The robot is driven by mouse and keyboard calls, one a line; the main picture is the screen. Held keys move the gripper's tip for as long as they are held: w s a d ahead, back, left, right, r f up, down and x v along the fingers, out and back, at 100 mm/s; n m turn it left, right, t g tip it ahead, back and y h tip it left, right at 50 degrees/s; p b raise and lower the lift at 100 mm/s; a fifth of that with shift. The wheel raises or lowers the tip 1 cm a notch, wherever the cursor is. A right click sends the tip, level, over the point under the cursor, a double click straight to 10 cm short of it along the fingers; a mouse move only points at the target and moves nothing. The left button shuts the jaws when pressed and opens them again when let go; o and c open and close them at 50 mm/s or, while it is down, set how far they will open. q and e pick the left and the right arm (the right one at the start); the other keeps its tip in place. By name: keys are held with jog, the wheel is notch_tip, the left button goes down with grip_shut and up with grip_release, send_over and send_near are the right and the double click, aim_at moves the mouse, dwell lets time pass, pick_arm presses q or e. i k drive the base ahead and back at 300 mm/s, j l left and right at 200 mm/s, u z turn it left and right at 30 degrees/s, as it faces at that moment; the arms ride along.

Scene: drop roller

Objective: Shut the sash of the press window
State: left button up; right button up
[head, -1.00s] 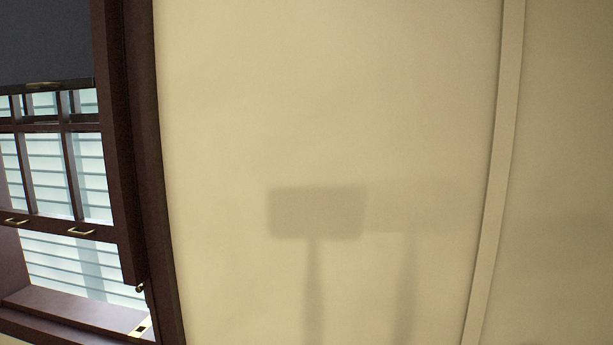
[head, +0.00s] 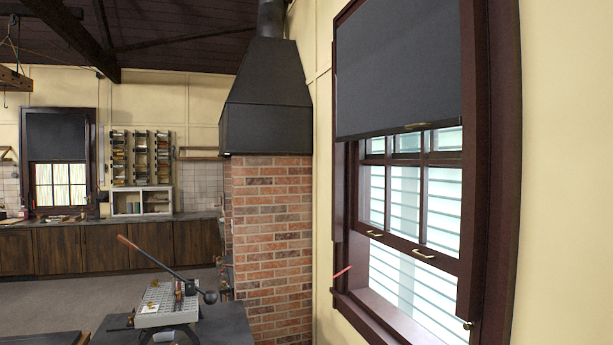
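A dark brown framed window (head: 484,190) is in the wall at the right of the head view. Its paned sash (head: 420,205) is raised, with an open gap below its bottom rail. Two brass handles sit on that rail, a left one (head: 374,233) and a right one (head: 424,254). A dark roller blind (head: 398,70) covers the upper part. The sill (head: 395,318) shows below the gap, and a small brass fitting (head: 467,325) is on the frame's lower right. Neither of my grippers is in view.
A press with a long lever (head: 168,305) stands on a dark table at lower left. A brick hearth (head: 270,235) with a black hood (head: 268,95) is left of the window. A second window (head: 60,185) is over the far counter. A thin red stick (head: 343,272) shows near the sill.

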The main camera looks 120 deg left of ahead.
aim_at(447, 262)
jog(key=u, duration=2.2)
